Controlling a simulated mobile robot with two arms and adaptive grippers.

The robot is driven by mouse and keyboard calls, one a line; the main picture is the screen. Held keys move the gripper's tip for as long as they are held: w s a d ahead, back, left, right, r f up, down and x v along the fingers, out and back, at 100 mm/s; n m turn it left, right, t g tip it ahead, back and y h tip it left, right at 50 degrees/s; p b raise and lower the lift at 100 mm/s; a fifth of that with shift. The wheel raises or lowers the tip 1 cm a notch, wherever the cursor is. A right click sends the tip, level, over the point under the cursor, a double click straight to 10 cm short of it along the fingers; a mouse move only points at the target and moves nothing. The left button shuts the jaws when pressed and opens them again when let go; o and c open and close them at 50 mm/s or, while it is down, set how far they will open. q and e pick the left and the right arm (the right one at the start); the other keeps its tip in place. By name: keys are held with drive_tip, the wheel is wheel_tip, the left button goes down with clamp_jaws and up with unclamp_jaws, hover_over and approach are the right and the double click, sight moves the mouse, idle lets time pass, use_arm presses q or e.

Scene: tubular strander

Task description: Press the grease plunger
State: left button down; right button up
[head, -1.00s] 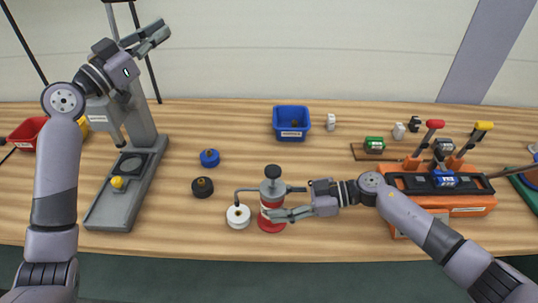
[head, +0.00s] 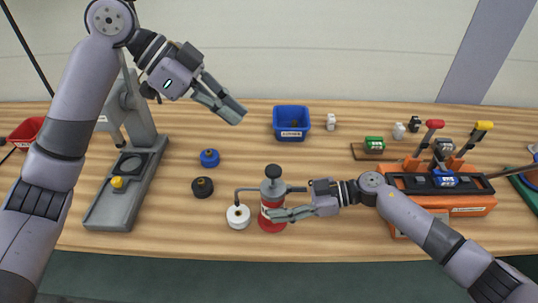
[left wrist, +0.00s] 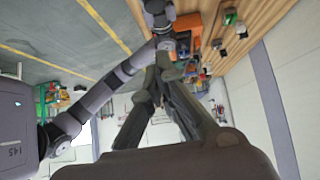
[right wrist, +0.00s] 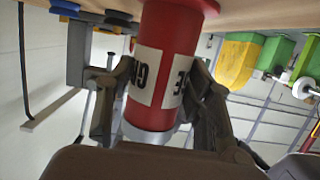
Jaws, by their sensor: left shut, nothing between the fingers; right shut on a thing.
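The grease dispenser (head: 270,212) is a red cylinder with a white label and a grey top, upright on a red base on the bench. Its dark plunger knob (head: 273,171) stands up at the top. A thin spout reaches left over a white round piece (head: 238,216). My right gripper (head: 270,213) is shut around the red body; the right wrist view shows the labelled cylinder (right wrist: 165,65) between its fingers. My left gripper (head: 236,112) is shut and empty, in the air above and left of the dispenser, well apart from the knob. Its closed fingers show in the left wrist view (left wrist: 165,65).
A blue cap (head: 209,157) and a black cap (head: 202,187) lie left of the dispenser. A blue bin (head: 291,122) stands behind it. A grey press (head: 122,190) stands at left, an orange fixture with levers (head: 470,203) at right. Bench between is mostly clear.

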use_arm(q)
hover_over(272, 169)
drive_tip(key=f, duration=0.7)
drive_tip(key=shift+s+a, duration=0.1)
drive_tip(key=shift+a, duration=0.25)
wheel_tip(272, 169, down, 3)
drive_tip(key=shift+f, duration=0.55)
drive_tip(key=shift+f, duration=1.55)
